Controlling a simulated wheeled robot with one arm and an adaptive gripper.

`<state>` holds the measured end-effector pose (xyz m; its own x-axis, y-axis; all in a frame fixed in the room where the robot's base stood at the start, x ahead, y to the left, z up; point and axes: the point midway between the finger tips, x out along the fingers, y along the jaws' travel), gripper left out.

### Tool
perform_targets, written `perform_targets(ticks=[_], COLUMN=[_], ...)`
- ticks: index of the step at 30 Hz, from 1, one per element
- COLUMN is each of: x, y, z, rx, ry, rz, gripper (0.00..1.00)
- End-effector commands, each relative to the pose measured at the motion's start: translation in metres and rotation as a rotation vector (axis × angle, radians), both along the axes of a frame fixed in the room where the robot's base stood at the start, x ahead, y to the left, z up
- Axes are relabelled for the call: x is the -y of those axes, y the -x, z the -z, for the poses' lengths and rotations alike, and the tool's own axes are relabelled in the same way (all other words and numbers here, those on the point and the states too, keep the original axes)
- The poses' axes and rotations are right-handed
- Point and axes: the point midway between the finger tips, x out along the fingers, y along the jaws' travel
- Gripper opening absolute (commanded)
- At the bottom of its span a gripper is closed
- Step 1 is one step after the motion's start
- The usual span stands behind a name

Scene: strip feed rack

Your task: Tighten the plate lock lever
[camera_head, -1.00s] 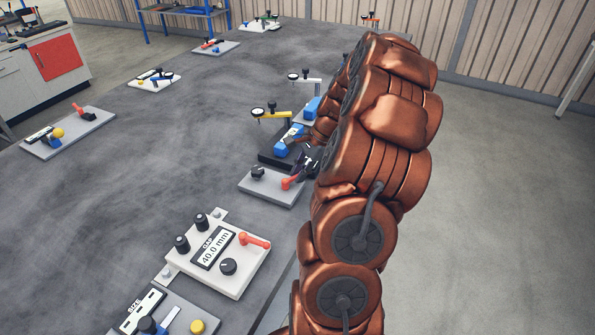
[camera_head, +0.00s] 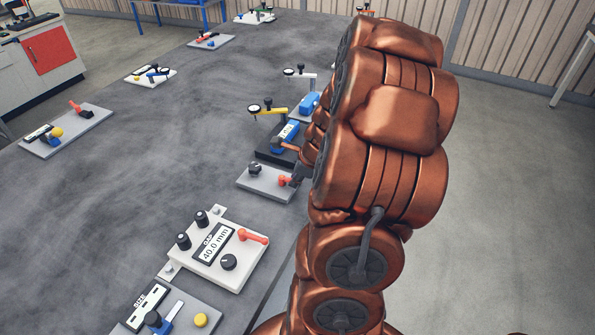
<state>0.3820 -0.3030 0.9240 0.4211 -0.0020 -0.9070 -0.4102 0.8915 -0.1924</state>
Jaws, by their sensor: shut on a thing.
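A red lever (camera_head: 284,181) sits on a small grey plate (camera_head: 258,186) at the table's right edge, beside a black knob (camera_head: 254,168). I take this red lever to be the plate lock lever. My dark gripper (camera_head: 296,176) is at the lever's right end and appears shut on its handle. My copper-coloured arm hides part of the gripper, so the fingertips show only in part.
Just behind stands a black base with a blue block (camera_head: 286,135), a brown handle (camera_head: 289,147) and a yellow-armed dial gauge (camera_head: 268,108). The table's middle is clear.

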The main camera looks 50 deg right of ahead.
Motion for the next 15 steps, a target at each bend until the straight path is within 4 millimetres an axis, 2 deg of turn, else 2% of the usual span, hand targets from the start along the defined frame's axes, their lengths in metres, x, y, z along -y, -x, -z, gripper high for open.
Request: perform_targets(ticks=[15], x=[-0.0058], y=[0.0005], z=[-0.0004], rx=[0.001], ry=[-0.001], rz=[0.122], gripper=[0.00])
